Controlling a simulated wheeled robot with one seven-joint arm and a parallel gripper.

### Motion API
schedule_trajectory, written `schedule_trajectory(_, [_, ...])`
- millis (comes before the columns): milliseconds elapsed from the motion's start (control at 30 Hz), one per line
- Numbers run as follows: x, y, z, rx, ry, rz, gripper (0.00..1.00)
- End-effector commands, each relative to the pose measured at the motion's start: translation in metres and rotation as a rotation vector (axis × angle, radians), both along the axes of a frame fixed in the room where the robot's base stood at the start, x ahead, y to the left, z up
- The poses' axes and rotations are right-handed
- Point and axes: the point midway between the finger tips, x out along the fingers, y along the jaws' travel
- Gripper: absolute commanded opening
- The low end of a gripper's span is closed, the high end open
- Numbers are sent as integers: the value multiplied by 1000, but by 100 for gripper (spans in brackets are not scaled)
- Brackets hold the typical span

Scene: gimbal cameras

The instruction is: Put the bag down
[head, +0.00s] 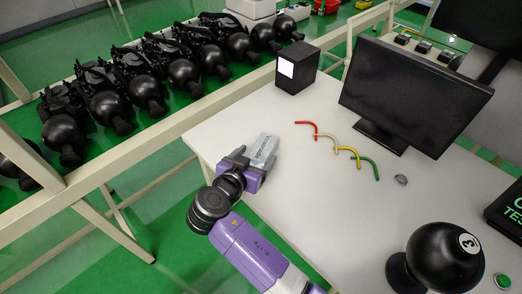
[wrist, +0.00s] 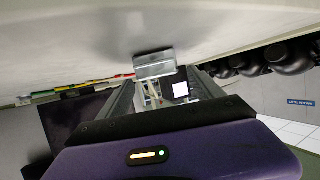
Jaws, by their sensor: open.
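A small silver-grey bag with dark lettering (head: 263,151) is at the left part of the white table, right at the tip of my gripper. In the wrist view, the bag (wrist: 155,66) shows between the far ends of the two fingers, close against the table surface with a dark shadow beside it. My gripper (head: 247,163) is low over the table's left edge. In the wrist view its fingers (wrist: 160,88) are spread apart, with a gap on each side of the bag. The bag's underside is hidden.
A black box (head: 296,68) stands at the table's back edge. Curved coloured rods (head: 340,147) lie mid-table before a monitor (head: 413,92). A grey lump (head: 401,180) and a black ball on a stand (head: 443,258) are to the right. Table around the bag is clear.

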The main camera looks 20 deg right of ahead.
Motion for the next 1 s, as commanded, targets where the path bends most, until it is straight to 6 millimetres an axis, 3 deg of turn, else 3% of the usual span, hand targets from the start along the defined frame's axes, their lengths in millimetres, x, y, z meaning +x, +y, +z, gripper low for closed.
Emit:
schedule_trajectory(200, [-28, 29, 16, 0, -2, 3, 76])
schedule_trajectory(400, [-43, 43, 25, 0, 0, 1, 76])
schedule_trajectory(1000, [-47, 46, 28, 0, 0, -1, 76])
